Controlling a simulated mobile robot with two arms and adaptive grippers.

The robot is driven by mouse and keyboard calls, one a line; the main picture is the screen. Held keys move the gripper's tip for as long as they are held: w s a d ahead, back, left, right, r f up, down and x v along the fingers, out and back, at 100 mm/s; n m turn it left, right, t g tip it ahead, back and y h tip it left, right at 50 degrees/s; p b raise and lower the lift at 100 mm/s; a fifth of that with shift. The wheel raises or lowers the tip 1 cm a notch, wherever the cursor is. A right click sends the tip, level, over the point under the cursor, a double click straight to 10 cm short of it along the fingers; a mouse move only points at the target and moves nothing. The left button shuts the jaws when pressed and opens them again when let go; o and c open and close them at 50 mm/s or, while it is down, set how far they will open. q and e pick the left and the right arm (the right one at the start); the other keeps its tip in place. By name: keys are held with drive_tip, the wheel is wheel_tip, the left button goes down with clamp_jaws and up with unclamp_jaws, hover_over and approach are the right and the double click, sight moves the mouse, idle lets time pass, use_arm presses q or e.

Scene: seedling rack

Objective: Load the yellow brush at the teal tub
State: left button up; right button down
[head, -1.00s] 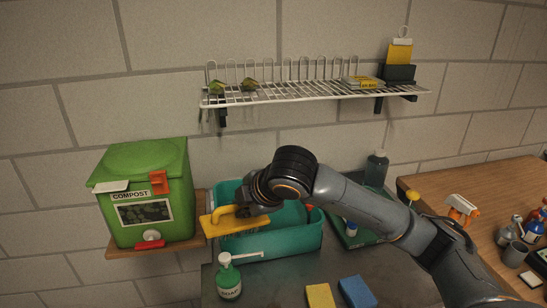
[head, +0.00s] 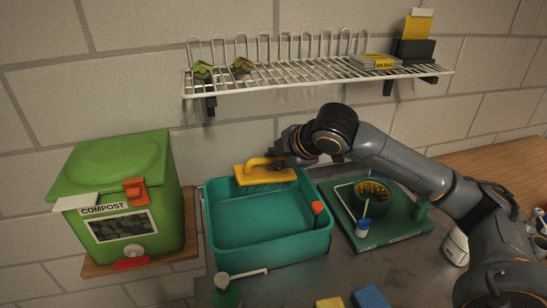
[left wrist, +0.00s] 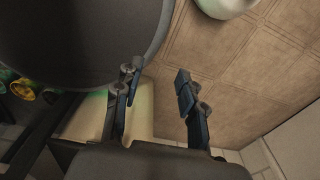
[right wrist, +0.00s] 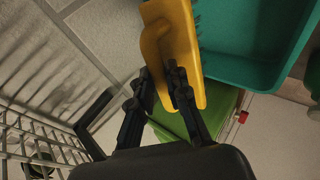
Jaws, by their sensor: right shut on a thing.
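The yellow brush (head: 264,174) has a flat block and a loop handle. My right gripper (head: 283,158) is shut on its handle and holds it over the back rim of the teal tub. In the right wrist view the brush (right wrist: 184,45) lies between the fingers of the right gripper (right wrist: 160,82), with the tub (right wrist: 228,62) beside it. The teal tub (head: 219,246) is open on the counter, and its floor looks bare. My left gripper (left wrist: 158,88) is open and empty in the left wrist view, away from the tub.
A green compost bin (head: 117,200) stands on a wooden shelf at left. A wire rack (head: 310,72) hangs on the wall above. A green tray (head: 392,238) with a pot is right of the tub. A soap bottle (head: 226,292) and sponges (head: 370,297) are in front.

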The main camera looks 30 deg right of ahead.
sight(274, 174)
drive_tip(key=shift+w+f+b, duration=0.15)
drive_tip(key=shift+f+b, duration=0.25)
drive_tip(key=shift+f, duration=0.2)
drive_tip(key=shift+w+f+b, duration=0.15)
drive_tip(key=shift+f+b, duration=0.25)
drive_tip(key=shift+f, duration=0.15)
drive_tip(key=shift+f+b, duration=0.95)
drive_tip(key=shift+b, duration=0.3)
drive_tip(key=shift+f+b, duration=0.3)
drive_tip(key=shift+f, duration=0.4)
wheel_tip(274, 174, down, 3)
drive_tip(key=shift+d+f+b, duration=0.1)
drive_tip(key=shift+f+b, duration=0.05)
drive_tip(key=shift+b, duration=0.45)
use_arm(q)
wheel_tip(274, 174, down, 7)
drive_tip(key=w, duration=0.1)
drive_tip(key=shift+w+d+b, duration=0.15)
drive_tip(key=shift+w+b, duration=0.2)
use_arm(e)
wheel_tip(274, 174, down, 2)
drive_tip(key=shift+f, duration=0.1)
use_arm(q)
drive_tip(key=shift+w, duration=0.15)
